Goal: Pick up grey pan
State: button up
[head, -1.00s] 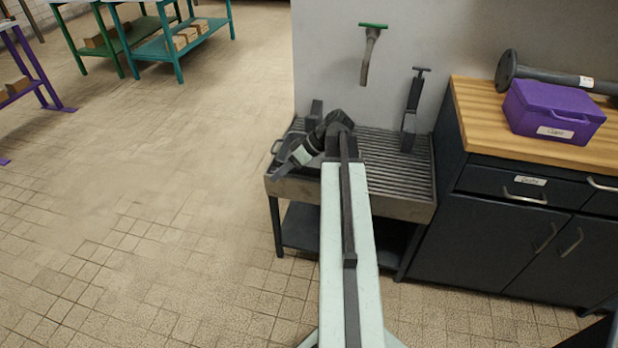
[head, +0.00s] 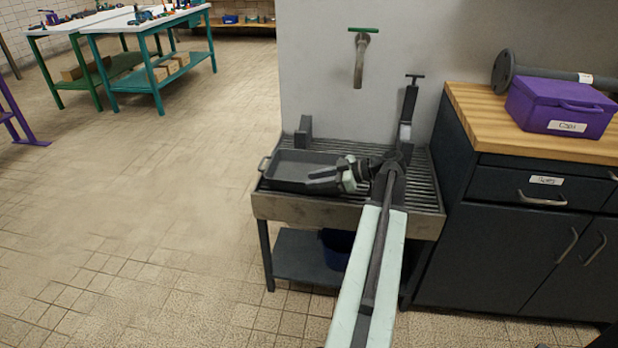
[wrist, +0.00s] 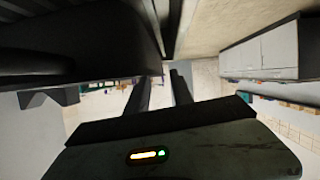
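The grey pan (head: 290,180) is a dark rectangular tray with a loop handle at its left end. It sits on the left part of the slatted rack top in the head view. My gripper (head: 312,178) is at the pan's front right side, its fingers pointing left. In the wrist view, two dark fingers (wrist: 160,88) stand apart with a gap between them. A large dark body, likely the pan (wrist: 90,45), fills the upper left, close to the left finger. I cannot tell whether they touch.
The slatted rack (head: 425,180) has a raised metal rim. A tap (head: 360,62) hangs above it, and a dark upright tool (head: 408,110) stands behind my arm. A wooden-topped cabinet (head: 530,200) with a purple box (head: 560,108) is on the right. The floor at left is clear.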

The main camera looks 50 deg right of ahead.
jog(key=shift+w+a+f+b, duration=0.35)
jog(key=shift+w+f, duration=0.2)
jog(key=shift+w, duration=0.05)
jog(key=shift+w+a+f+b, duration=0.35)
jog(key=shift+w+f, duration=0.15)
jog(key=shift+w, duration=0.1)
jog(key=shift+w+a, duration=0.15)
jog(key=shift+w, duration=0.2)
grip_shut()
